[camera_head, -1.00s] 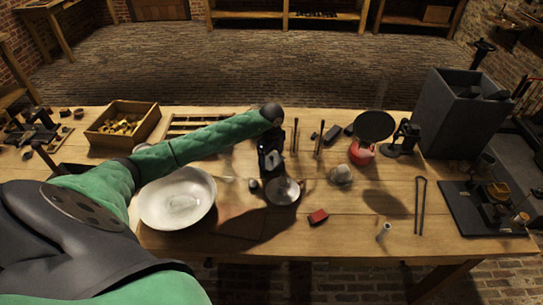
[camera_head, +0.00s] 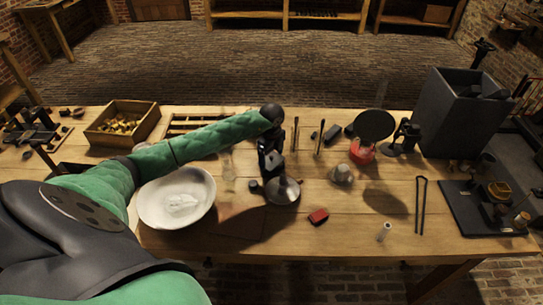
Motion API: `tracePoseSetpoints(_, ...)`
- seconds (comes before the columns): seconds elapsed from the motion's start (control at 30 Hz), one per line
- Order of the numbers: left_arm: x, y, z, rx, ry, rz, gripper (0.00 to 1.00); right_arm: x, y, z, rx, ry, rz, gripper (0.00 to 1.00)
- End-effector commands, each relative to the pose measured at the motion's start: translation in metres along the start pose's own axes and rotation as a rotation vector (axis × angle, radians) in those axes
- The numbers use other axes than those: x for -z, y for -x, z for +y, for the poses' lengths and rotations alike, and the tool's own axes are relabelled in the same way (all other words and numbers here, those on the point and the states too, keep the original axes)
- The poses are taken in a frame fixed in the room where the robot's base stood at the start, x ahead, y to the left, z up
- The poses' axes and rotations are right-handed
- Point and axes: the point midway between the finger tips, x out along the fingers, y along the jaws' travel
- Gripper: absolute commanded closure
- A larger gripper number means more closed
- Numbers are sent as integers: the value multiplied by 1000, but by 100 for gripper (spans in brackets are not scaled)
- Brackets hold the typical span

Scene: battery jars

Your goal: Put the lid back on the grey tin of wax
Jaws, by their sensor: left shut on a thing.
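A round grey metal piece (camera_head: 287,197), which looks like the tin or its lid, lies near the middle of the bench. My left gripper (camera_head: 279,184) points down over it, with its dark fingers at the top of the piece. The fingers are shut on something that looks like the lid. The hand hides much of it, so I cannot tell lid from tin or whether they touch. My right gripper is not in view.
A white bowl (camera_head: 160,211) stands to the left and a red block (camera_head: 319,216) to the front right. A wooden box (camera_head: 97,134) is at the back left. The front middle is fairly clear.

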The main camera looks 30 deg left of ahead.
Motion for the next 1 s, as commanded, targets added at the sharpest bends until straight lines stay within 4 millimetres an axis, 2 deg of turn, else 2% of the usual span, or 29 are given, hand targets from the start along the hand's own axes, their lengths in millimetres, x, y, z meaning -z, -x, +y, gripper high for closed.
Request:
tracePoseSetpoints(0.43,0,0,0,0,0,0,36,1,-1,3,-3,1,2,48)
tracePoseSetpoints(0.47,0,0,0,0,0,0,10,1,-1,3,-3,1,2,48)
tracePoseSetpoints(0.5,0,0,0,0,0,0,2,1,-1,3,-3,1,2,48)
tracePoseSetpoints(0.53,0,0,0,0,0,0,0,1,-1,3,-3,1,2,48)
tracePoseSetpoints(1.0,0,3,0,0,0,0,0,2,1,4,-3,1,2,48)
